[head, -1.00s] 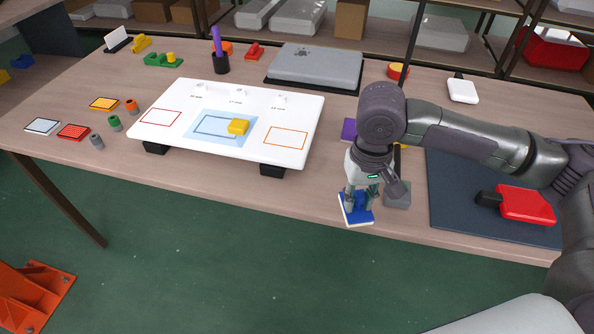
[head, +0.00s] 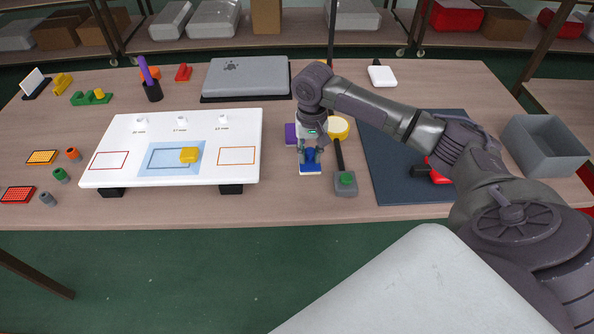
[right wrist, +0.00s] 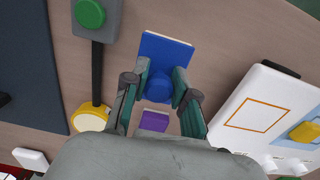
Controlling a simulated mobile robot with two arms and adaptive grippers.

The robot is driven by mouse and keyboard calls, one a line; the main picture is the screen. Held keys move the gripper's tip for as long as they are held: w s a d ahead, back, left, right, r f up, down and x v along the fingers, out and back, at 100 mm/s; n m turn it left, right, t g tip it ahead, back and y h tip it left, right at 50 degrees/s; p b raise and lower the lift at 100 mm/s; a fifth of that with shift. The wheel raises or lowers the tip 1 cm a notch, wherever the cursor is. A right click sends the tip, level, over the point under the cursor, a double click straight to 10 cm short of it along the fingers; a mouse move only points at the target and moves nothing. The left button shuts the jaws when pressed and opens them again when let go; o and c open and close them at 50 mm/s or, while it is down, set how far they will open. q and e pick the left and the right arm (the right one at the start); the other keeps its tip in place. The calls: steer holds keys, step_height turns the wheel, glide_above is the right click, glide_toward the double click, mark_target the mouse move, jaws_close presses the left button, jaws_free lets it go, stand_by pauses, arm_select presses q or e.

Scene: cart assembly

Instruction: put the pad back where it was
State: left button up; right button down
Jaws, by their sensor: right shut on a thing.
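A blue pad with a pale edge (head: 310,168) is near the table's front edge, right of the white board (head: 228,170). My right gripper (head: 311,152) is shut on its round blue knob. The right wrist view shows the blue pad (right wrist: 168,48) with its knob (right wrist: 158,88) between the fingers (right wrist: 160,92). I cannot tell whether the pad touches the table. The board has red, blue and orange outlined rectangles; a yellow block (head: 188,155) sits at the blue one, on a light blue area. An orange pad (head: 42,157) and a red pad (head: 17,195) lie at left. My left gripper is out of view.
A purple block (head: 291,134) and a yellow round thing (head: 338,127) are close behind. A dark mat (head: 390,180) and a grey bin (head: 550,160) are further right.

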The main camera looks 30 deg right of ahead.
steer(key=a, duration=0.1)
steer(key=a+f, duration=0.2)
steer(key=shift+w+a, duration=0.15)
steer(key=shift+w, duration=0.15)
steer(key=shift+f+p, duration=0.4)
steer(key=shift+f, duration=1.65)
steer(key=c, duration=0.9)
jaws_free()
steer(key=shift+f, duration=0.15)
step_height(320, 180, up, 12)
steer(key=shift+r, duration=0.15)
